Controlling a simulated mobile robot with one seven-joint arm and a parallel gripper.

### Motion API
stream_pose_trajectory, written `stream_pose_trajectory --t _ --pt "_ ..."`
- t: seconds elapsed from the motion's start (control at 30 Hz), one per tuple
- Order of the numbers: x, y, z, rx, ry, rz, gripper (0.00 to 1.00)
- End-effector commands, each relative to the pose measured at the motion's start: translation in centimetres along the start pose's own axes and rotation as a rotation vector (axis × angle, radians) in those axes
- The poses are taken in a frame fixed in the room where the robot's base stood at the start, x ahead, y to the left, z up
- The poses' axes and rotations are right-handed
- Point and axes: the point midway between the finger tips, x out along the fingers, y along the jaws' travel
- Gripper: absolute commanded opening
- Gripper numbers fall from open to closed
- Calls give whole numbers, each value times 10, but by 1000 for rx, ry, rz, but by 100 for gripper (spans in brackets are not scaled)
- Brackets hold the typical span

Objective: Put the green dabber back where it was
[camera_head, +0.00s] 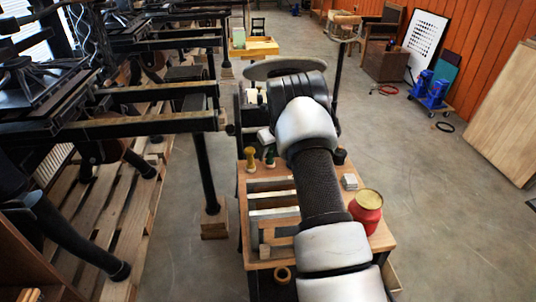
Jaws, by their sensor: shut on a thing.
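My arm runs up the middle of the view over the small wooden table (381,239). Its far end is near the small press with a grey round disc (260,69). My gripper's fingers are hidden behind the arm, so what they hold cannot be seen. Two small upright dabber-like things stand at the table's far left: an olive-yellow one (251,160) and a dark green one (270,157) with a pale base. I cannot tell whether either is the task's green dabber. A dark round thing (341,155) shows just right of the arm.
A red can (366,212) with a yellowish lid and a pale block (349,182) stand on the table's right. Large black presses (110,130) on pallets fill the left. The floor at right is mostly clear.

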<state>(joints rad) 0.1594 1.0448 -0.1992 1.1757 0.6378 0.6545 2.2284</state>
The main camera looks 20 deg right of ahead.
Motion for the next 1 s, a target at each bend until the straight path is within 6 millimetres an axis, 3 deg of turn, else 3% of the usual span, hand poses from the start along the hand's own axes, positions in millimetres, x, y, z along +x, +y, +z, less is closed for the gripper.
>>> stream_pose_trajectory --t 0.27,0.3,0.4,0.77,1.0 --pt "2 0 -1 -1 0 0 10" --pt "1 0 0 -1 0 0 37" --pt "1 0 0 -1 0 0 49" --pt "-5 0 1 -1 0 0 49" --pt "-50 0 2 -1 -3 -1 49"
